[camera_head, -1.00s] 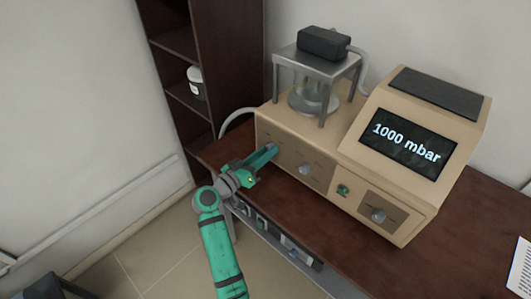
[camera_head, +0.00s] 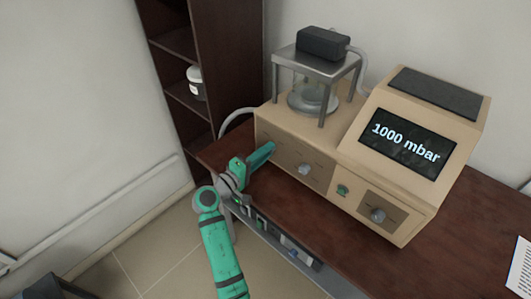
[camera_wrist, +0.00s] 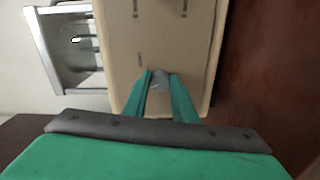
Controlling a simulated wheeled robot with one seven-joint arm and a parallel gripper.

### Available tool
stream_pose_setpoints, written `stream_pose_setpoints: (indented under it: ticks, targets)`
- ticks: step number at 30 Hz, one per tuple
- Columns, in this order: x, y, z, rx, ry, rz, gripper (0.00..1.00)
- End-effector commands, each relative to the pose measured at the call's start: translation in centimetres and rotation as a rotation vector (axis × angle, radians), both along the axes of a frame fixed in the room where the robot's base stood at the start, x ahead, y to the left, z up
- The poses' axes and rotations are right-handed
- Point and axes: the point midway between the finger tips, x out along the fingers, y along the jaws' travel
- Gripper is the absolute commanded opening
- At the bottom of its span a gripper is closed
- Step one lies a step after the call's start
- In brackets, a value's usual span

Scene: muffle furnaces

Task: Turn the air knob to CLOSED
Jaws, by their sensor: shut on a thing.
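The beige instrument (camera_head: 300,135) stands on the dark table, and its screen (camera_head: 408,145) reads 1000 mbar. My gripper (camera_head: 268,150) reaches the left end of its front panel and hides the knob there in the head view. In the wrist view, my gripper (camera_wrist: 160,84) has its two green fingers shut on that grey knob (camera_wrist: 159,82), one on each side. The panel labels are too small to read, so I cannot tell the knob's setting or confirm its name.
A second grey knob (camera_head: 304,169) sits to the right of my gripper, with a green button (camera_head: 342,190) and a third knob (camera_head: 378,215) farther right. A metal stand (camera_head: 318,65) over a glass vessel (camera_head: 314,98) is on top. The table (camera_head: 300,225) in front is clear.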

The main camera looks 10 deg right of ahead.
Motion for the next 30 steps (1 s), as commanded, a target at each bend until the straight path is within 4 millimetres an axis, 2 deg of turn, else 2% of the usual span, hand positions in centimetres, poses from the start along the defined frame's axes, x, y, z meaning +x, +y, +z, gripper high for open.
stream_pose_setpoints:
  ticks: [15, 30]
  targets:
    - [0.02, 0.03, 0.10, -0.187, 0.249, 0.001, 0.02]
    - [0.03, 0.04, 0.10, -0.215, 0.287, 0.001, 0.02]
